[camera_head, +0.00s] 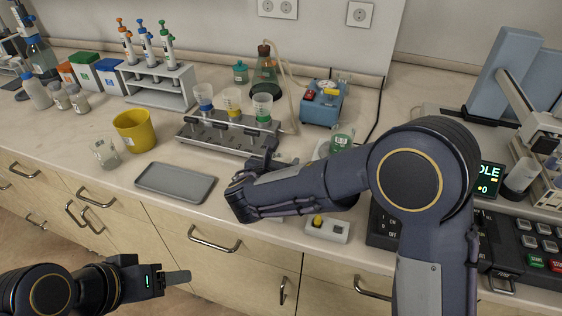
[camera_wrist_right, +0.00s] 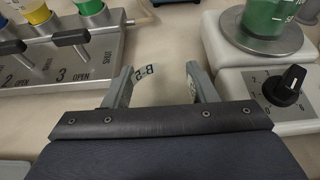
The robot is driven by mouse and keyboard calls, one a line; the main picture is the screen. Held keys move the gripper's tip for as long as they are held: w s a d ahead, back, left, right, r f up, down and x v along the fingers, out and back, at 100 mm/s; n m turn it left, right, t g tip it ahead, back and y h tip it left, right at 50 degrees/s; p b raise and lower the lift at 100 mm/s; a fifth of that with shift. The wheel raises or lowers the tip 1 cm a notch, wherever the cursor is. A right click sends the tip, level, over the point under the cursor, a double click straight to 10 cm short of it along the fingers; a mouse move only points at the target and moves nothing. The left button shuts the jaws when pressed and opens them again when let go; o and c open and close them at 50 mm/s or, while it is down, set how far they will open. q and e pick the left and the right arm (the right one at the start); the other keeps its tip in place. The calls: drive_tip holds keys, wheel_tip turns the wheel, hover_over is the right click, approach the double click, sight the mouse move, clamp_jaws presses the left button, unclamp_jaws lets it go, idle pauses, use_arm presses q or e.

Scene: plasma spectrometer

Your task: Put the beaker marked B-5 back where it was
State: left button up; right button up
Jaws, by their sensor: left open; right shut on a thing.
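My right gripper (camera_wrist_right: 160,82) is shut on a clear glass beaker (camera_wrist_right: 165,74). A small dark tilted mark starting with B shows between the fingers; its digit is hard to read. The glass is nearly invisible in the right wrist view, and my arm mostly hides it in the head view. In the head view, this gripper (camera_head: 270,158) is just in front of the filter rack's right end. My left gripper (camera_head: 165,280) is open and empty, low in front of the cabinets. Another clear beaker (camera_head: 105,154) stands at the left, beside the yellow tub.
The rack (camera_head: 212,138) holds blue, yellow and green cups above valve levers. A green-filled beaker (camera_head: 342,142) stands on a knobbed plate unit. A grey tray (camera_head: 176,182) lies in front; a yellow tub (camera_head: 134,130) is left. Bare counter shows between rack and plate unit.

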drive_tip(key=shift+f, duration=0.2)
drive_tip(key=o, duration=1)
drive_tip(key=shift+r, duration=0.15)
drive_tip(key=shift+s+a+r, duration=0.1)
drive_tip(key=shift+r, duration=0.05)
drive_tip(key=v, duration=1.1)
drive_tip(key=shift+s+r, duration=0.1)
drive_tip(key=shift+s, duration=0.3)
